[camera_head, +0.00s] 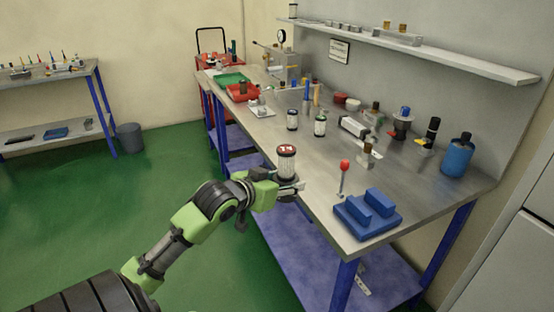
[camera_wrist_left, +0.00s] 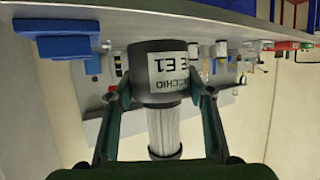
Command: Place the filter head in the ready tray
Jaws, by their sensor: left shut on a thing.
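My left gripper (camera_head: 290,186) is at the front edge of the workbench, shut on the filter head (camera_head: 286,163). In the head view it has a pale ribbed body and a dark cap with a red top; the gripper partly hides its lower end. In the left wrist view, which is upside down, the fingers close on both sides of its dark grey collar (camera_wrist_left: 155,66) with a white printed label, and the pale cylinder (camera_wrist_left: 163,128) extends from it. A green tray (camera_head: 222,77) and a red tray (camera_head: 233,96) lie at the bench's far end. No readable label marks the ready tray. My right gripper is not in view.
The workbench (camera_head: 330,160) has clear surface just right of the held part. A blue block fixture (camera_head: 367,228) and a red-knobbed lever (camera_head: 344,172) stand at the near end. Two small canisters (camera_head: 320,127) (camera_head: 292,120) stand between the gripper and the trays. A blue bottle (camera_head: 457,156) stands against the wall.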

